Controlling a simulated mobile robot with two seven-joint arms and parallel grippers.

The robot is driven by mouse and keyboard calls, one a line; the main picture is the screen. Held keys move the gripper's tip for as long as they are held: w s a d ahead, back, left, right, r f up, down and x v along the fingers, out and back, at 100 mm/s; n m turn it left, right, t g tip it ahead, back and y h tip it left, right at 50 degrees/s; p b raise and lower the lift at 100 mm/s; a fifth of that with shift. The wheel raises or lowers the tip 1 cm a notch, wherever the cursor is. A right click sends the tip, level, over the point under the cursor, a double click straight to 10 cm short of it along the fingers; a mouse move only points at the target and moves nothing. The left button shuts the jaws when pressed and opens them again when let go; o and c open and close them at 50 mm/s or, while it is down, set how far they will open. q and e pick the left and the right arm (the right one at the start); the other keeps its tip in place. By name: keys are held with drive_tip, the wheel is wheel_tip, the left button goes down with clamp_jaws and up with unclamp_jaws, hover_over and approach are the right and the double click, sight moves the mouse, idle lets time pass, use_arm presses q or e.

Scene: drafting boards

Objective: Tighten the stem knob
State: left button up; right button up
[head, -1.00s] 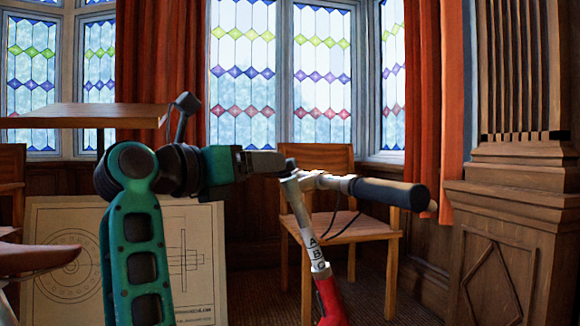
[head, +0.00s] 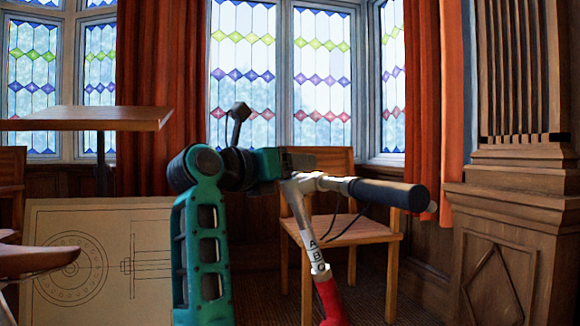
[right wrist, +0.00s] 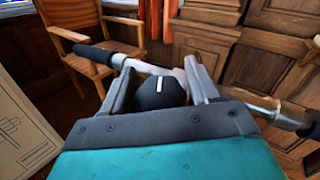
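The stem knob (right wrist: 161,94) is a dark, rounded knob with a white line that runs nearly up and down in the right wrist view. It sits on the silver stem at the middle of the handlebar (head: 335,184). My right gripper (right wrist: 160,68) is open, with one finger on each side of the knob. The knob looks close to the left finger, with a small gap at the right one. In the head view my right gripper (head: 298,163) covers the knob at the top of the stem. My left gripper is not in view.
The bar has dark grips (head: 390,193), and cables hang below it. A red frame tube (head: 330,300) carries the stem. A wooden chair (head: 345,228) stands behind. A drawing board (head: 95,260) leans at the left below a table (head: 90,118). A carved wooden pillar (head: 510,240) stands at the right.

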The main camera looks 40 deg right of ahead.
drive_tip(key=c, duration=0.7)
drive_tip(key=m+g+p, duration=0.1)
drive_tip(key=m+g, duration=0.1)
drive_tip(key=m+g+p, duration=0.1)
drive_tip(key=m+g, duration=0.1)
drive_tip(key=shift+s+r+g, duration=0.15)
drive_tip(key=shift+r+g, duration=0.05)
drive_tip(key=shift+g, duration=0.1)
drive_tip(key=shift+s+f+m+g+p, duration=0.1)
drive_tip(key=shift+m+g+p, duration=0.1)
drive_tip(key=shift+m+g, duration=0.4)
drive_tip(key=shift+s+f+m+g+p, duration=0.1)
drive_tip(key=shift+m+g+p, duration=0.1)
drive_tip(key=shift+m+g, duration=0.4)
drive_tip(key=o, duration=1)
drive_tip(key=v, duration=1.3)
drive_tip(key=shift+w+r+p, duration=0.1)
drive_tip(key=shift+p, duration=0.3)
